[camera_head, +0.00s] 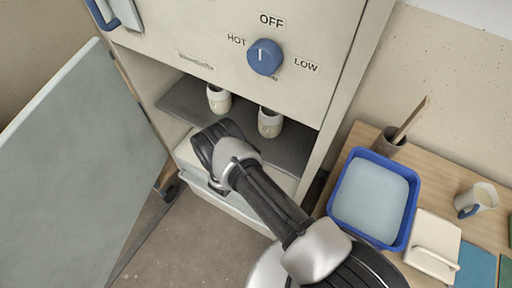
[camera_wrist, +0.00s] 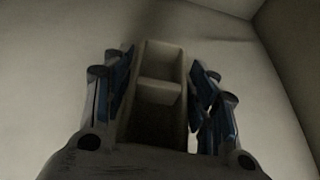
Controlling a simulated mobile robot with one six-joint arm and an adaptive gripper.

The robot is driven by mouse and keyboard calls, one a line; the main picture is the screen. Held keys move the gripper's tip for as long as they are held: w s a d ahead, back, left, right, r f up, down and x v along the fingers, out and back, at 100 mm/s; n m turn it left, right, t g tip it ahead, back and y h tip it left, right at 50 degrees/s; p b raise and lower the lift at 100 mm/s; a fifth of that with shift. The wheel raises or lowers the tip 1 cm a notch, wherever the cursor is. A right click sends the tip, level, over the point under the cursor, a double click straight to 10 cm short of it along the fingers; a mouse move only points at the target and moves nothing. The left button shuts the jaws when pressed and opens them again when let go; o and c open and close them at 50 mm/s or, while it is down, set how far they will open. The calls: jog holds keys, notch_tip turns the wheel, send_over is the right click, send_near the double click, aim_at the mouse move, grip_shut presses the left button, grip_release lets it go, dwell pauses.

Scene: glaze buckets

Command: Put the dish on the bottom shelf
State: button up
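My gripper (camera_head: 221,153) reaches into the open lower part of the cabinet, in front of its low shelf. In the wrist view its dark blue-padded fingers (camera_wrist: 162,85) stand on both sides of a pale, narrow dish (camera_wrist: 178,105) with a divider across it. The dish lies close between the fingers, but I cannot tell whether both pads press on it. The dish is hidden in the head view. The bottom shelf (camera_head: 188,152) is pale and partly hidden by my gripper. A darker shelf (camera_head: 183,98) lies above it.
Two pale cups, one at left (camera_head: 218,99) and one at right (camera_head: 270,122), stand on the upper shelf. The open cabinet door (camera_head: 80,160) is at left. A table at right holds a blue tub (camera_head: 407,240), a white lidded box (camera_head: 433,245) and a mug (camera_head: 484,195).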

jog(key=shift+o, duration=1.2)
jog(key=shift+r, duration=0.1)
jog(key=shift+s+a+r, duration=0.15)
jog(key=p+v, duration=0.3)
jog(key=v, duration=0.7)
jog(key=shift+s+a+r, duration=0.15)
jog(key=shift+s+a, duration=0.05)
jog(key=shift+s, duration=0.05)
jog(key=shift+s+a+r, duration=0.1)
jog(key=shift+s+a, duration=0.1)
jog(key=shift+s, duration=0.2)
